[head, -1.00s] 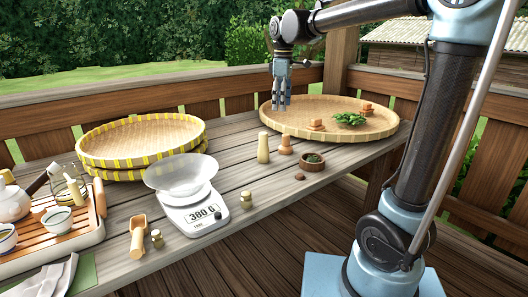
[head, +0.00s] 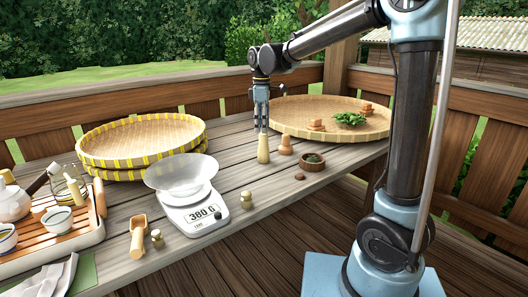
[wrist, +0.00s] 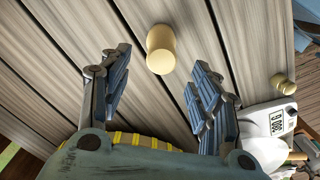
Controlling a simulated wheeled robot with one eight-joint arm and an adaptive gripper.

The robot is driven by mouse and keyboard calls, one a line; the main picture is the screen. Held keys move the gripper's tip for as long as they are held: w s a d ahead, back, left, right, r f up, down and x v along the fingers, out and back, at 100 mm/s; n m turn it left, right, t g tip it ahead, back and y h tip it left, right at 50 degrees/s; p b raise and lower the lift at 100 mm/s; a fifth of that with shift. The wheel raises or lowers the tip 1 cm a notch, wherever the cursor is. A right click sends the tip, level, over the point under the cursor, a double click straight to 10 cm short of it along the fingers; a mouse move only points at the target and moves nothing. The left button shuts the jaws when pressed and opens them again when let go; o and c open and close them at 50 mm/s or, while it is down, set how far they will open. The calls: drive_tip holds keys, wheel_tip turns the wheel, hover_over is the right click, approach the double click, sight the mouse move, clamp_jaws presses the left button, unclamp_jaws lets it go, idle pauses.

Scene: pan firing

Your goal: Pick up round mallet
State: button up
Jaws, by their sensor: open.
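A pale wooden upright piece, which looks like the round mallet (head: 263,150), stands on the plank table. My gripper (head: 261,129) is just above its top, with fingers pointing down. In the wrist view the mallet (wrist: 161,50) is seen nearly end-on, between the two spread fingers and a little toward the top of the picture. My gripper (wrist: 158,68) is open and empty in that view. I see no contact, and I cannot tell how far the tips are above the mallet.
A scale (head: 194,207) stands front left, near stacked yellow-rimmed trays (head: 92,166).

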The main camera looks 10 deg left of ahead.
sight(263, 140)
drive_tip(key=shift+d+f, duration=0.2)
drive_tip(key=shift+f, duration=3.4)
clamp_jaws()
drive_tip(key=shift+r, duration=0.1)
wheel_tip(263, 140, up, 10)
drive_tip(key=shift+f, duration=0.1)
drive_tip(key=c, duration=0.7)
unclamp_jaws()
clamp_jaws()
